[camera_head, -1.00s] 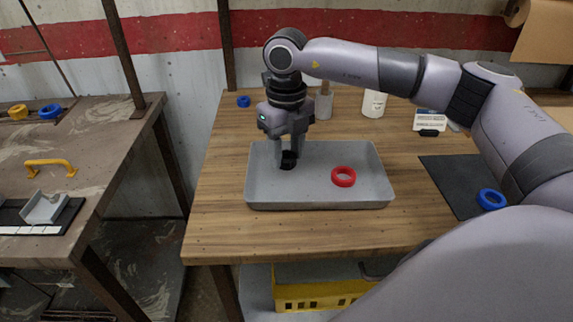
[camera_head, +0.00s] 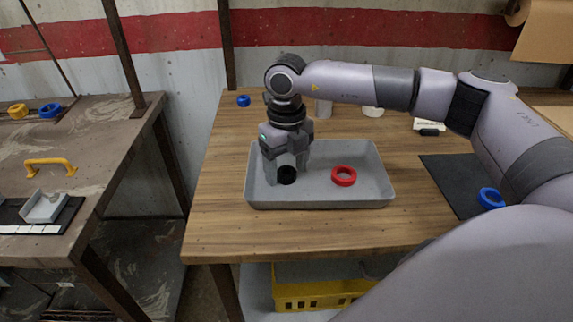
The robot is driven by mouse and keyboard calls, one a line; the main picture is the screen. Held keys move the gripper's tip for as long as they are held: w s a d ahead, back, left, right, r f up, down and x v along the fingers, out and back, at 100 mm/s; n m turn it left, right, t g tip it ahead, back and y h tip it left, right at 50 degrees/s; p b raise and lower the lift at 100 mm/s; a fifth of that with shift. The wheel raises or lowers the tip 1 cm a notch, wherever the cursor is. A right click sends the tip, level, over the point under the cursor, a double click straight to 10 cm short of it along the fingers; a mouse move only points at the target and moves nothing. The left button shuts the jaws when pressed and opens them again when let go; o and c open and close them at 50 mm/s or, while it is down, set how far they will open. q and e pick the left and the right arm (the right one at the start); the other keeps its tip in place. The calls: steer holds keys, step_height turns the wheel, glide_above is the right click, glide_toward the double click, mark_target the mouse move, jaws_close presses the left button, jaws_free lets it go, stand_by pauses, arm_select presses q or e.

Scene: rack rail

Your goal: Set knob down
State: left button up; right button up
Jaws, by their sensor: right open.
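The black knob (camera_head: 287,175) is low in the left part of the grey tray (camera_head: 345,204). It appears to rest on the tray floor, though the contact is hard to see. My right gripper (camera_head: 286,170) reaches down into the tray from above. Its jaws are open, with one finger on each side of the knob. The fingers partly hide the knob's back. My left gripper is not in view.
A red ring (camera_head: 344,176) lies in the tray, right of the knob. A dark mat (camera_head: 450,185) with a blue ring (camera_head: 491,198) is on the right of the wooden table (camera_head: 225,215).

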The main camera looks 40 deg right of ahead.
mark_target(286, 171)
steer(key=shift+r, duration=0.1)
step_height(286, 171, up, 12)
stand_by(0.5)
stand_by(0.4)
